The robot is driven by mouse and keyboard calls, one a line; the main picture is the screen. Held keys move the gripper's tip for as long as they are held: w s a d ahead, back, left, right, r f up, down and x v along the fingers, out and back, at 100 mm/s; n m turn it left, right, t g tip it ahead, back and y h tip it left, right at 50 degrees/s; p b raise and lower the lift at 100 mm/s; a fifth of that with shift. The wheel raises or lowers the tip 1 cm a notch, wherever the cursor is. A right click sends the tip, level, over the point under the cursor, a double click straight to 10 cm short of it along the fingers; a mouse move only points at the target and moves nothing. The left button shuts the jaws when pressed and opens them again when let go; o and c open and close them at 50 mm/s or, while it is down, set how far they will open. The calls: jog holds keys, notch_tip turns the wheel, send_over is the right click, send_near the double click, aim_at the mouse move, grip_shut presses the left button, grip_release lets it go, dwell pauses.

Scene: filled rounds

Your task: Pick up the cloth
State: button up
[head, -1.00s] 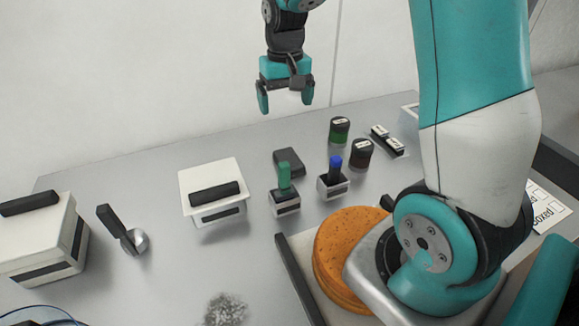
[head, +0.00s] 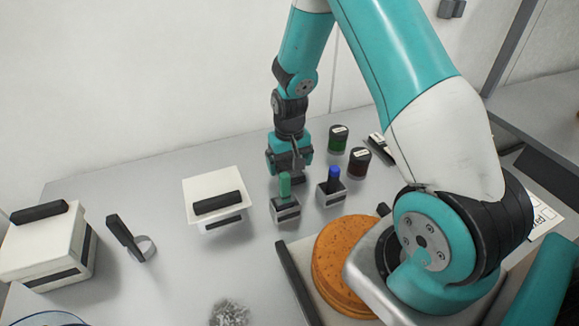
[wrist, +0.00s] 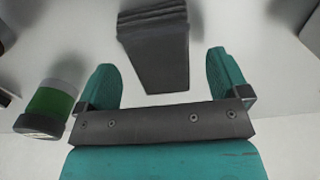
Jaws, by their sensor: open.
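The cloth (wrist: 155,50) is a dark grey, folded, layered piece lying on the light grey table in the wrist view. It lies ahead of and between the two teal fingers of my gripper (wrist: 160,62). The fingers are open, with a gap to the cloth on both sides, and hold nothing. In the head view my gripper (head: 290,172) points down low over the table, just behind the green-handled stamp. There it hides most of the cloth.
Close by are the green-handled stamp (head: 285,188), a blue-handled stamp (head: 334,176), a green jar (head: 338,139) and a dark brown jar (head: 358,162). A white lidded box (head: 212,182) stands to the left. An orange round (head: 342,262) lies in front. Table at the back left is clear.

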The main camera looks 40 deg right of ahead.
aim_at(290, 167)
jog(key=shift+f, duration=0.75)
jog(key=c, duration=1)
jog(key=shift+r, duration=0.1)
notch_tip(290, 167, up, 20)
jog(key=b, duration=0.2)
jog(key=shift+o, duration=0.6)
jog(key=shift+c, duration=0.3)
